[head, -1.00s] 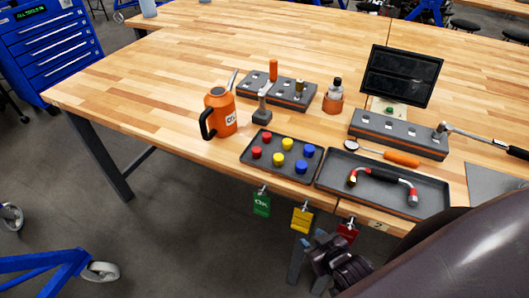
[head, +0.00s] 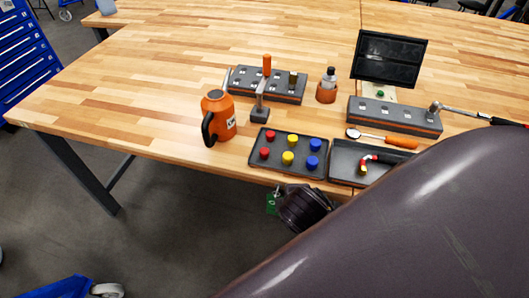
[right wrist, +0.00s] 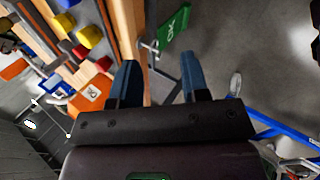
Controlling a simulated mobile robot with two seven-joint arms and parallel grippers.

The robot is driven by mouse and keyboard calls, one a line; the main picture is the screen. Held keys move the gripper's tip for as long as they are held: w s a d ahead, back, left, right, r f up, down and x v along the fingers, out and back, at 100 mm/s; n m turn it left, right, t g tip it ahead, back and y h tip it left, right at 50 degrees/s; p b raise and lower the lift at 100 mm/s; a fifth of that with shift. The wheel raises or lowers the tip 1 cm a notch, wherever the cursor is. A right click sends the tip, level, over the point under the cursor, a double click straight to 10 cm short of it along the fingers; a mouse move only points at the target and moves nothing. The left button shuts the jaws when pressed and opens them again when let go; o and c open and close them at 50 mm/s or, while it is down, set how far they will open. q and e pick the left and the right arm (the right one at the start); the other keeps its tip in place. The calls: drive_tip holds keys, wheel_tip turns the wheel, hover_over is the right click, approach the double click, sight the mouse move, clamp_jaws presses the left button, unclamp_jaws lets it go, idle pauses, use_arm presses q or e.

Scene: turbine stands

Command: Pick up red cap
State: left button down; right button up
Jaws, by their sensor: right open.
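Two red caps, one at the back (head: 270,137) and one at the front (head: 264,152), stand at the left end of a dark tray (head: 255,164) near the table edge. Two yellow caps (head: 288,157) and two blue caps (head: 312,162) stand beside them. My right gripper is open and empty, its blue fingers apart in the right wrist view (right wrist: 159,75). In the head view its wrist is in front of the table edge, below the tray; the fingertips are not clear there. Red caps (right wrist: 66,47) also show left of the fingers in the wrist view. My left gripper is not in view.
An orange can (head: 219,115) stands left of the tray. A dark stand (head: 259,115) and a socketed block (head: 275,94) are behind. A second tray (head: 342,160) is to the right. A green tag (right wrist: 174,25) hangs at the table edge. The table's left part is clear.

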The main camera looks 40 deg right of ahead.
drive_tip(key=w+n+t+h, duration=0.2)
drive_tip(key=w+n, duration=0.4)
drive_tip(key=n, duration=0.3)
drive_tip(key=n+t+h, duration=0.2)
drive_tip(key=n+t, duration=0.1)
drive_tip(key=n, duration=0.6)
approach(264, 152)
drive_tip(key=shift+x, duration=5.4)
drive_tip(key=shift+d, duration=0.1)
drive_tip(key=shift+c, duration=0.4)
clamp_jaws()
